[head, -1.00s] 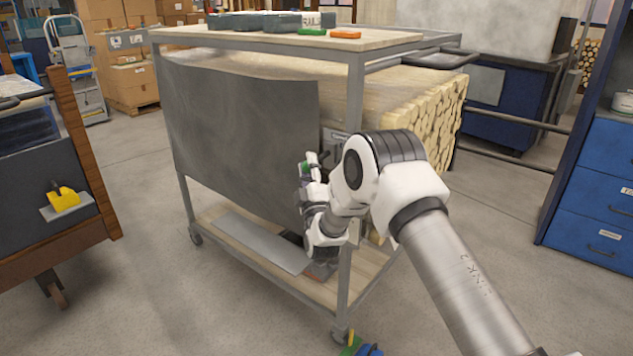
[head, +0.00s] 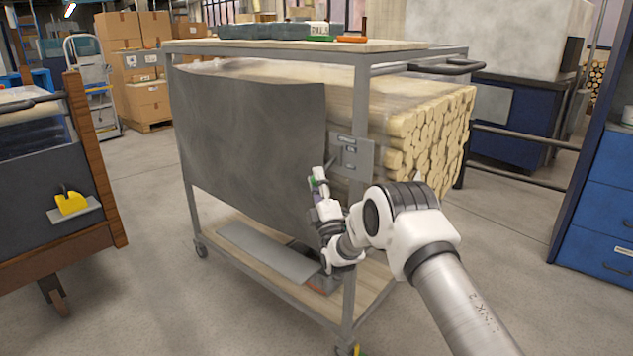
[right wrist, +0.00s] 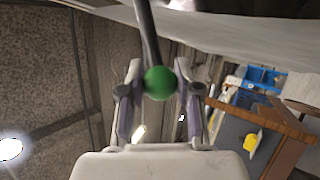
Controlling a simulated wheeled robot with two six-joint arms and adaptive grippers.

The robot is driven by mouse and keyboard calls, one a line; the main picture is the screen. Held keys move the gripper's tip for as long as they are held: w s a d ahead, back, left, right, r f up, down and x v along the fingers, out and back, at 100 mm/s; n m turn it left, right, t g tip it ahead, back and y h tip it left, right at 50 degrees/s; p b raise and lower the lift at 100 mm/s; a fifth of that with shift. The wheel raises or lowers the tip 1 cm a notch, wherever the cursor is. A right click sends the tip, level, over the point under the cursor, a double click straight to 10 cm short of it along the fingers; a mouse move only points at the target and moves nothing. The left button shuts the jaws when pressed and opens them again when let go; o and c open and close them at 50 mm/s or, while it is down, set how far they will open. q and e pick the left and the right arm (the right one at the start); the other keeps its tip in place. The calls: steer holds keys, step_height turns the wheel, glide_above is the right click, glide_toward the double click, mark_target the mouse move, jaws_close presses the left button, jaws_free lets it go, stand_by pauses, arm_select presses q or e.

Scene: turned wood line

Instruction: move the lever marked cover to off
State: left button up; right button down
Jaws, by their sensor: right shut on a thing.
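My right gripper (head: 318,183) is at the near edge of the hanging dark sheet on the cart. In the right wrist view its two fingers (right wrist: 158,98) are shut on a green ball knob (right wrist: 160,84) at the end of a dark lever rod (right wrist: 148,35). The labels are too small to read, so I cannot tell which one says cover. My left gripper is out of view.
The dark sheet (head: 250,130) hangs along the cart's side, close to the gripper. The cart's post (head: 360,110) stands next to my arm, with stacked logs (head: 435,130) behind. The floor between the carts is clear.

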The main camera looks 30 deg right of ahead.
steer(key=shift+f, duration=0.15)
steer(key=c, duration=0.9)
jaws_free()
steer(key=shift+d, duration=0.1)
steer(key=shift+o, duration=0.6)
steer(key=shift+w+f, duration=0.1)
steer(key=v, duration=1.2)
